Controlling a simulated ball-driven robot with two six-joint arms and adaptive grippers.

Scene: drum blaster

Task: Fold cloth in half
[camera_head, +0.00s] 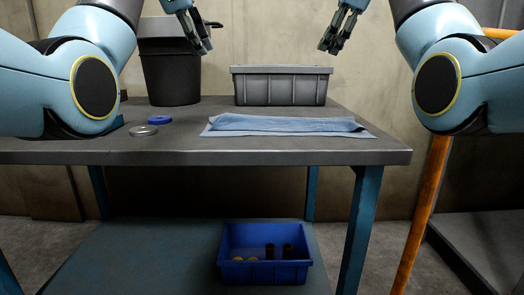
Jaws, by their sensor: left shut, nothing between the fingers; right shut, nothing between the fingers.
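A light blue cloth (285,126) lies on the right part of the grey table top, in front of the grey bin. It forms a long, narrow strip running left to right. An upper layer lies over a lower one, with the lower layer's edges showing at the front and right end. My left gripper (206,48) is raised above the table near the black bucket, shut and empty. My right gripper (328,48) is raised above the right end of the grey bin, shut and empty. Both are well apart from the cloth.
A grey bin (281,91) stands behind the cloth. A black bucket (171,79) stands at the back left. A blue ring (159,120) and a silver disc (144,131) lie left of the cloth. A blue crate (265,272) with small items sits on the lower shelf.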

